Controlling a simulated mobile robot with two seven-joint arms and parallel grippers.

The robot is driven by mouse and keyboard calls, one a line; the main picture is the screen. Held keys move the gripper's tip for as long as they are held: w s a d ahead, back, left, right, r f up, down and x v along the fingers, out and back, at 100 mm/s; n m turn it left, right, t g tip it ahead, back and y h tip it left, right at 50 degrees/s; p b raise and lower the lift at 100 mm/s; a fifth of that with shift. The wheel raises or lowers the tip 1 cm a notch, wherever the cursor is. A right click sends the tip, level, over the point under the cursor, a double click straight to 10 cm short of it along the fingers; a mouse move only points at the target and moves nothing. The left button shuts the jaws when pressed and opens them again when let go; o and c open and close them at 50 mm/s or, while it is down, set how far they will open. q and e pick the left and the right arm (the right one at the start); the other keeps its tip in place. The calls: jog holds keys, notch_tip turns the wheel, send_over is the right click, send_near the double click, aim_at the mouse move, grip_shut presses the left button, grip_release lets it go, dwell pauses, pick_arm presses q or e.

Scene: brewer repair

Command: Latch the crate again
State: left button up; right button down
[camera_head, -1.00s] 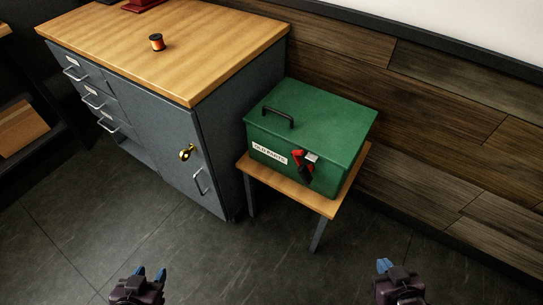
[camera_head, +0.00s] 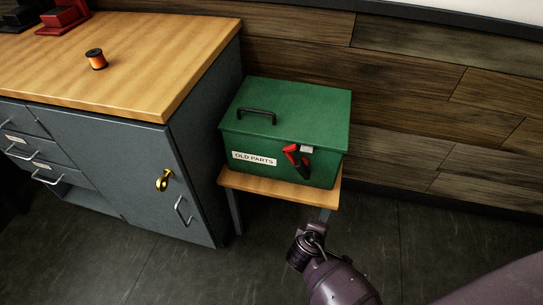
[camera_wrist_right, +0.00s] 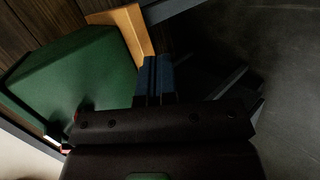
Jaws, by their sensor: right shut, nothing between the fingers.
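The green crate (camera_head: 283,115) labelled OLD PARTS stands on a small wooden stand, its lid down. A red and black latch lever (camera_head: 293,158) hangs at a tilt on its front, beside a light grey catch piece (camera_head: 307,149) under the lid's edge. Whether they touch is too small to tell. The crate also fills the left of the right wrist view (camera_wrist_right: 85,80). My right gripper's blue fingers (camera_wrist_right: 155,80) are shut and empty, apart from the crate. In the head view my right arm's wrist is below the stand's front edge; its fingertips are not clear there. My left gripper is out of view.
The stand's wooden top (camera_head: 262,187) shows along the crate's front. A grey cabinet (camera_head: 130,165) with a brass key (camera_head: 165,180) is close on the left, with an orange spool (camera_head: 96,59) on top. A wood-plank wall is behind. The floor in front is open.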

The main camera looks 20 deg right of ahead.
jog(key=w+a+f+n+h+b, duration=0.2)
jog(key=w+a+h+b, duration=0.15)
jog(key=w, duration=0.35)
jog(key=m+h+b, duration=0.3)
jog(key=h+b, duration=0.2)
jog(key=h, duration=0.6)
send_near(283, 148)
jog(key=w+d, duration=0.2)
jog(key=w, duration=0.1)
jog(key=d+r, duration=0.1)
jog(key=d+r+p, duration=0.1)
jog(key=shift+s+d, duration=0.3)
jog(key=shift+d, duration=0.05)
jog(key=shift+s+d+r, duration=0.15)
jog(key=shift+d+r, duration=0.05)
jog(key=shift+r, duration=0.05)
jog(key=shift+s+d+r, duration=0.1)
jog(key=shift+s+d, duration=0.1)
jog(key=shift+d, duration=0.1)
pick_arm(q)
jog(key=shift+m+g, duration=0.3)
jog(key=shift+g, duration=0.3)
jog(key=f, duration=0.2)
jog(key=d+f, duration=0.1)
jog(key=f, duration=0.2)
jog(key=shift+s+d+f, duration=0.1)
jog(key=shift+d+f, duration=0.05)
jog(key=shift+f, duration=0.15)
pick_arm(e)
jog(key=shift+y, duration=0.25)
